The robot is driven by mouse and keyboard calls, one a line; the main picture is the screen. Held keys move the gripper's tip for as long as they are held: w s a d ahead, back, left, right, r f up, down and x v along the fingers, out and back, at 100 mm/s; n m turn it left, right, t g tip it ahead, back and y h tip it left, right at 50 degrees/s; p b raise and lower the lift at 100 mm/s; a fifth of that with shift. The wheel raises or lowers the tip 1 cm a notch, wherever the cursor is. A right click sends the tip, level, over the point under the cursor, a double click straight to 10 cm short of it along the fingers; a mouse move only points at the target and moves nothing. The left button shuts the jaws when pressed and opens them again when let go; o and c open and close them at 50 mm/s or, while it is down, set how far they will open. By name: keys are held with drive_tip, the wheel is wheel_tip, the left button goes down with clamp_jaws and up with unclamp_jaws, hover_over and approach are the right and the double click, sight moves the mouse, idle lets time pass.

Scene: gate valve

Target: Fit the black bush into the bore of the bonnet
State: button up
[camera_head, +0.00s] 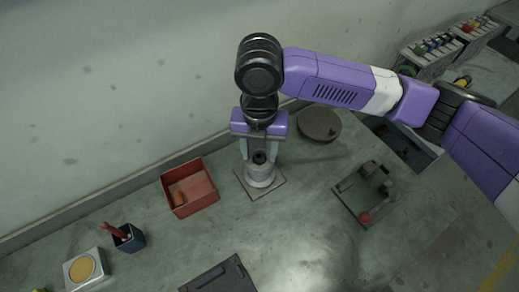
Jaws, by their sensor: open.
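The bonnet (261,176) is a pale grey round part standing upright on a square plate (245,188) in the middle of the bench. The black bush (259,157) shows as a small dark ring at the top of the bonnet, in line with its bore. I cannot tell how deep it sits. My gripper (260,156) points down right above the bonnet. Its two pale fingers are apart, one on each side of the bush, with a gap visible. The palm hides part of the space above the bush.
A red bin (189,197) with an orange-brown piece stands left of the plate. A round grey disc (319,124) lies behind right, and a green fixture (365,192) with a red knob stands right. A blue pen cup (129,239) and a black case (220,277) are nearer.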

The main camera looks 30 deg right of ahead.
sight(259, 155)
wheel_tip(259, 155, up, 12)
drive_tip(key=b, duration=0.1)
drive_tip(key=shift+r+b, duration=0.15)
drive_tip(key=shift+b, duration=0.2)
drive_tip(key=w+a+r+m+t+y, duration=0.15)
drive_tip(key=a+m+t+y, duration=0.35)
drive_tip(key=a, duration=0.8)
drive_tip(key=w+a+r+m+t+y, duration=0.15)
drive_tip(key=a+m+y, duration=0.35)
drive_tip(key=a+y, duration=0.5)
drive_tip(key=s+d+f+m+t+h, duration=0.9)
drive_tip(key=s+d+f+m+h, duration=0.35)
drive_tip(key=f+m, duration=0.5)
drive_tip(key=s+d+r+h, duration=0.1)
drive_tip(key=s+d, duration=0.4)
drive_tip(key=s, duration=0.4)
drive_tip(key=s+d+r+h, duration=0.1)
drive_tip(key=s+d, duration=0.4)
drive_tip(key=s, duration=0.4)
drive_tip(key=shift+s+d+r+m+g, duration=0.2)
drive_tip(key=shift+d+r+m+g, duration=0.05)
drive_tip(key=shift+r+m+g, duration=0.15)
